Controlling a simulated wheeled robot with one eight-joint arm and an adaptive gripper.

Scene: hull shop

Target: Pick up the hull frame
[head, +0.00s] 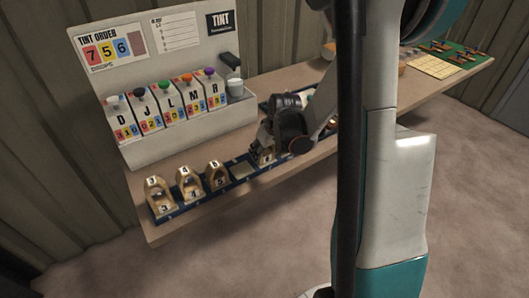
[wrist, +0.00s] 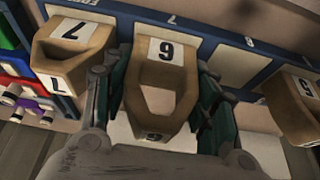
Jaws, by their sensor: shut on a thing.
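A tan wooden hull frame (wrist: 160,100) with a white label that looks like a 6 stands between the fingers of my gripper (wrist: 163,112) in the wrist view. The dark green finger pads press on its left and right sides. In the head view my gripper (head: 261,153) is over the blue rack (head: 192,212), and the held frame is mostly hidden by it. I cannot tell whether the frame is clear of the rack. Other hull frames stand on both sides of it in the wrist view, a left one (wrist: 72,52) and a right one (wrist: 298,105).
More numbered frames (head: 189,183) stand at the rack's left end. An empty pale slot (head: 240,170) lies left of my gripper. A tint dispenser (head: 180,100) with coloured knobs stands behind on the bench (head: 290,165). A green board (head: 455,54) lies at the far right.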

